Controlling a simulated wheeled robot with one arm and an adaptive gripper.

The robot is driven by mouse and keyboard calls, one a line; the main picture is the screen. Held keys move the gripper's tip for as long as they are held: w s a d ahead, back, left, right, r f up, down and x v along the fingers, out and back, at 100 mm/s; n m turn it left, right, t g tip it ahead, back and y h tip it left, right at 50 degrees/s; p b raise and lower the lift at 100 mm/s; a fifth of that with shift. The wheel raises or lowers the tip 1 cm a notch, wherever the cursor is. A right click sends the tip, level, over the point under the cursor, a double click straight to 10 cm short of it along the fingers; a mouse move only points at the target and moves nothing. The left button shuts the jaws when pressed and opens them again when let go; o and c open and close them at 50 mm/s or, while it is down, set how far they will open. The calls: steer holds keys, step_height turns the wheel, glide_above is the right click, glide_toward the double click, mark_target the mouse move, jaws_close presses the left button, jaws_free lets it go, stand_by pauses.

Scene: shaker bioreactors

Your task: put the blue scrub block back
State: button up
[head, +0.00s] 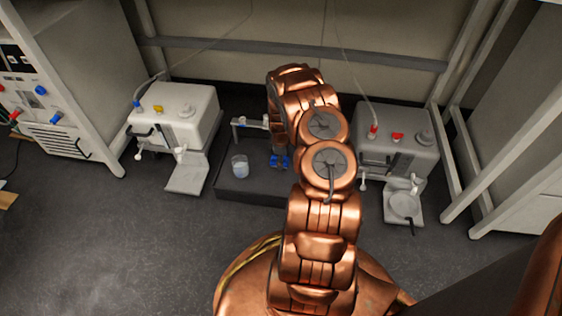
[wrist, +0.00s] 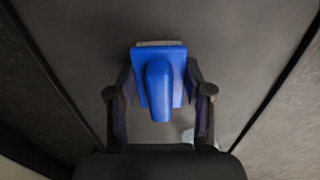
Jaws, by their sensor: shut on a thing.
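The blue scrub block (wrist: 159,85) is between the fingers of my gripper (wrist: 160,105) in the wrist view. It is a blue block with a raised rounded grip and a pale edge at its far side. My gripper is shut on it. In the head view, my gripper (head: 279,160) shows as a small blue and dark shape above the dark tray (head: 252,195). My arm hides part of the tray's right side. I cannot tell how high the block is above the tray.
A clear beaker (head: 240,166) stands on the tray's left part, and a pale bracket (head: 250,123) is at its back. A white machine (head: 185,112) stands left and a grey machine (head: 398,150) right. Frame posts and a cabinet (head: 75,70) flank them. Floor in front is clear.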

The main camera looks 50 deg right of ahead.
steer(key=shift+f, duration=0.1)
steer(key=o, duration=1.2)
